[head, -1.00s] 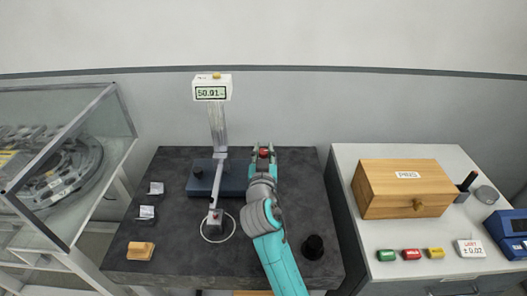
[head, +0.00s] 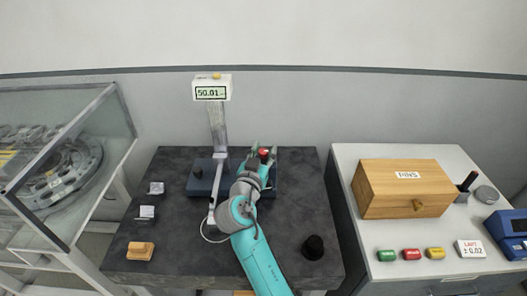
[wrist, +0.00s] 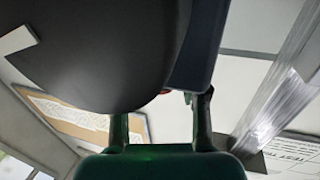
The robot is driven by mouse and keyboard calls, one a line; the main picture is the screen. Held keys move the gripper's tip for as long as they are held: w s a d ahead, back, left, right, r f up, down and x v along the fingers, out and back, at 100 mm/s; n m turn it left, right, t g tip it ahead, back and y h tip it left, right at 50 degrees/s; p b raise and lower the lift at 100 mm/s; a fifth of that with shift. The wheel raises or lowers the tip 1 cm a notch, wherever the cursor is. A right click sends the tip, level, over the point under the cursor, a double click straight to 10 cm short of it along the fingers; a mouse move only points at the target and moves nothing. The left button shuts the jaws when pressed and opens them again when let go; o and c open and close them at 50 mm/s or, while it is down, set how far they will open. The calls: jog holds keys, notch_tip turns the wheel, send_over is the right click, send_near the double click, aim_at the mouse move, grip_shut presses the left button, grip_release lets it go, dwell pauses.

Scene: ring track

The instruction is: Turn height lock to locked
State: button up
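The measuring stand has a dark blue base (head: 203,185), a grey upright column (head: 217,128) and a display head (head: 211,92) reading about 50.01. A red knob (head: 264,153) shows at the base's right back; I cannot read any lock marking on it. My gripper (head: 264,152) is over the right side of the base, its two fingers apart on either side of the red knob. I cannot see contact. In the wrist view the fingers (wrist: 161,118) also stand apart. A large dark rounded shape (wrist: 100,50) fills the upper left there, with a sliver of red behind it.
A dark knob (head: 197,172) sits on the base's left. A black cylinder (head: 313,247) and a wooden block (head: 140,251) stand on the dark table (head: 185,262). A wooden pins box (head: 408,188) is on the right cabinet; a glass case (head: 60,165) is at left.

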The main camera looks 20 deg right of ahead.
jog(key=shift+a, duration=0.1)
jog(key=v, duration=1.2)
dwell(0.4)
